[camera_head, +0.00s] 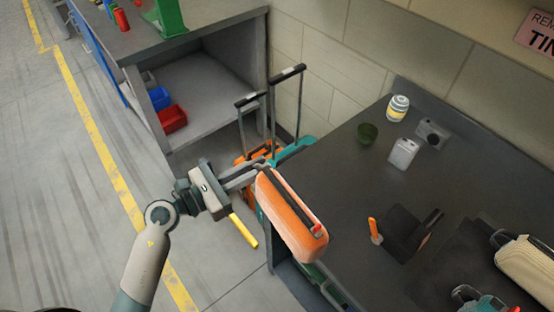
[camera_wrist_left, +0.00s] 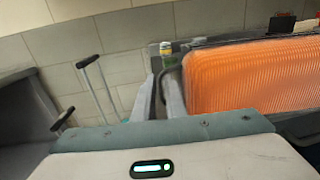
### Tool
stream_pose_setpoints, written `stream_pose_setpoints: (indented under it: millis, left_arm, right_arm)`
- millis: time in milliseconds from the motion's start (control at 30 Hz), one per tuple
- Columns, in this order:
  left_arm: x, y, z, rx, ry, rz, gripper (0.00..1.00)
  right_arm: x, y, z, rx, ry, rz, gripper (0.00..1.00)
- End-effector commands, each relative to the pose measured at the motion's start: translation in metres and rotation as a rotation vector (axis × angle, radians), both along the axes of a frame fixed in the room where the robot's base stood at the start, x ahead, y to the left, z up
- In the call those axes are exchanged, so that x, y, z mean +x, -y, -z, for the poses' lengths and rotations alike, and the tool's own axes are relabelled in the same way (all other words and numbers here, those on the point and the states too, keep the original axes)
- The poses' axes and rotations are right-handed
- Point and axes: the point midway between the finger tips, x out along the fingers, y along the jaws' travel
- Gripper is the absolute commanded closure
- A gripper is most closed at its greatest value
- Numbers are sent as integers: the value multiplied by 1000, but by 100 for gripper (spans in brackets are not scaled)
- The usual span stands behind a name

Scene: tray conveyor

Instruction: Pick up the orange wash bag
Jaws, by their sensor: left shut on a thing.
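The orange wash bag (camera_head: 288,216) is a ribbed orange case with a dark edge. In the head view it hangs tilted at the left edge of the dark table, seemingly above its surface. My left gripper (camera_head: 262,168) is shut on its upper left end. In the left wrist view, the bag (camera_wrist_left: 250,78) fills the right side, and the gripper fingers (camera_wrist_left: 165,95) meet its dark left edge. My right gripper is in neither view.
The dark table (camera_head: 335,190) holds a green cup (camera_head: 367,133), a striped jar (camera_head: 398,107), a white container (camera_head: 403,153) and a beige bag (camera_head: 525,265). Suitcases with raised handles (camera_head: 272,110) stand behind my gripper. A grey shelf unit (camera_head: 205,75) is at upper left.

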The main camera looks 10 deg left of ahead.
Motion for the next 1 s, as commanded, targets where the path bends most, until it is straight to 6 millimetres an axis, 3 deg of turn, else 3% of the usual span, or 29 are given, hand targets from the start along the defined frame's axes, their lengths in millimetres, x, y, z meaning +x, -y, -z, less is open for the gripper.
stream_pose_setpoints:
  millis: [200, 400, 1000]
  left_arm:
    - [-26, -31, 2, 0, 0, 1, 100]
    - [-37, -45, 0, -2, 0, 0, 100]
    - [-39, -47, -1, -4, 0, 0, 100]
  right_arm:
    - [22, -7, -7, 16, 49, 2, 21]
    - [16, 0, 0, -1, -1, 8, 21]
    - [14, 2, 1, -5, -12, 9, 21]
